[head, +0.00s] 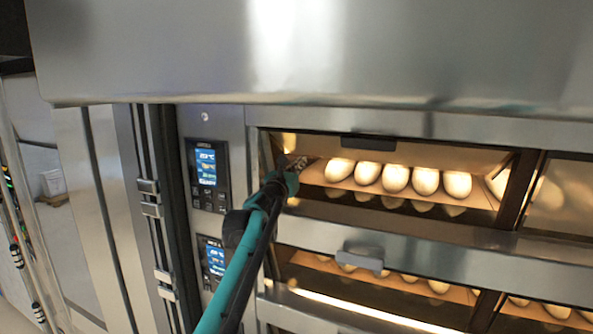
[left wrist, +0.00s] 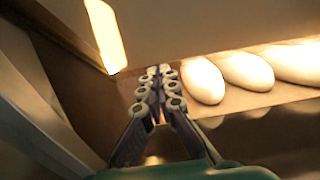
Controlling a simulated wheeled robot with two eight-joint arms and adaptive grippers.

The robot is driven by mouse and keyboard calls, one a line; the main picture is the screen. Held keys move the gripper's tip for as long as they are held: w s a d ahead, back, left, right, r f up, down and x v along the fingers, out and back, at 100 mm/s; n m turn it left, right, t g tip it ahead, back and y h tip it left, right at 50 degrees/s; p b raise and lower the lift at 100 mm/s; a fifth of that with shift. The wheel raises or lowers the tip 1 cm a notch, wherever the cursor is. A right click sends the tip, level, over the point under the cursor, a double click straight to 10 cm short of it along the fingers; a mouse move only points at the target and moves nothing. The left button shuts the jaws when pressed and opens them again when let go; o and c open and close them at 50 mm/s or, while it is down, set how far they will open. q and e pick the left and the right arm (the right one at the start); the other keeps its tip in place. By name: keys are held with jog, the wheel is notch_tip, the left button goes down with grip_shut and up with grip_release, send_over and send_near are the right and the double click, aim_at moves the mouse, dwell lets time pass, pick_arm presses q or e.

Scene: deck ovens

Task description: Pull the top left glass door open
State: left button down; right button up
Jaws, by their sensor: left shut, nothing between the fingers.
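The top left glass door (head: 390,152) is on the upper oven deck, with a dark handle (head: 367,143) at the middle of its top edge. Pale loaves (head: 396,178) show in the lit chamber behind that opening. I cannot tell how far the door is tilted. My left gripper (head: 288,163) is at the left end of this opening, well left of the handle and not touching it. In the left wrist view the gripper (left wrist: 158,72) has its fingers together and empty, left of the loaves (left wrist: 203,80). My right gripper is out of view.
A lower deck with its own handle (head: 363,259) is below. Control panels (head: 207,176) are left of the doors. A steel hood (head: 310,55) overhangs the top. Another glass door (head: 560,200) is at the right.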

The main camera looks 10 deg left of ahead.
aim_at(304, 147)
pick_arm(q)
jog(key=w+r+p, duration=0.2)
jog(key=r, duration=0.1)
jog(key=r+p, duration=0.1)
jog(key=shift+w+d+r, duration=0.2)
jog(key=shift+w+d, duration=0.1)
jog(key=shift+w, duration=0.1)
jog(key=shift+w+r+t+p, duration=0.25)
jog(key=shift+r+t+p, duration=0.15)
jog(key=shift+r, duration=0.1)
jog(key=shift+w+r+t+p, duration=0.25)
jog(key=shift+r+t+p, duration=0.15)
jog(key=shift+r, duration=0.1)
